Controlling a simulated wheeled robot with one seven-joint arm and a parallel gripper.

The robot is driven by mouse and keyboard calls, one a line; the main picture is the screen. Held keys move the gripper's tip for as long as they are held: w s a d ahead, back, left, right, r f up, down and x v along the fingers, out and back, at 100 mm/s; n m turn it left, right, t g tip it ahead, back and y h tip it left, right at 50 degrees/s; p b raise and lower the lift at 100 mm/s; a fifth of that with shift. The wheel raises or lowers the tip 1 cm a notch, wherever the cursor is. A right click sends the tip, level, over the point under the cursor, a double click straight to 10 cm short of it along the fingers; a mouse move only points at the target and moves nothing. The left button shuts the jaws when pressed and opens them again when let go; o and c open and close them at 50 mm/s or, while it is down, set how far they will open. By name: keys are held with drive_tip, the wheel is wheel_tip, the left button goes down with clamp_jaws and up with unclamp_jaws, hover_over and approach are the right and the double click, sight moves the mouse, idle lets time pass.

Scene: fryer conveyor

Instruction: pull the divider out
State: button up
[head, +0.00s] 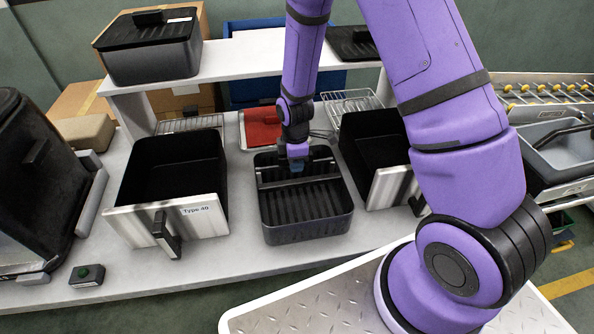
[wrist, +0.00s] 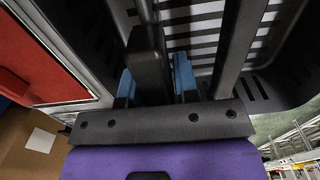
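The divider (head: 272,184) is a dark upright plate across the black ribbed basket (head: 330,215), seated inside it. In the wrist view, its thick dark handle (wrist: 150,68) stands between two blue fingertips. My gripper (head: 296,166) points down at the divider's top near the basket's middle. The fingertips are partly hidden behind the handle, and the arm hides part of the divider in the head view.
A drawer labelled "Type 40" (head: 140,215) stands left of the basket and another drawer (head: 385,190) stands close on its right. A red-topped tray (head: 262,130) lies behind. A white shelf (head: 240,60) overhangs the back. Bare counter shows in front of the basket.

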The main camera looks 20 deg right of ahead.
clamp_jaws()
drive_tip(key=shift+r, duration=1.15)
idle(0.8)
drive_tip(key=shift+r, duration=4.35)
drive_tip(key=shift+r, duration=1.5)
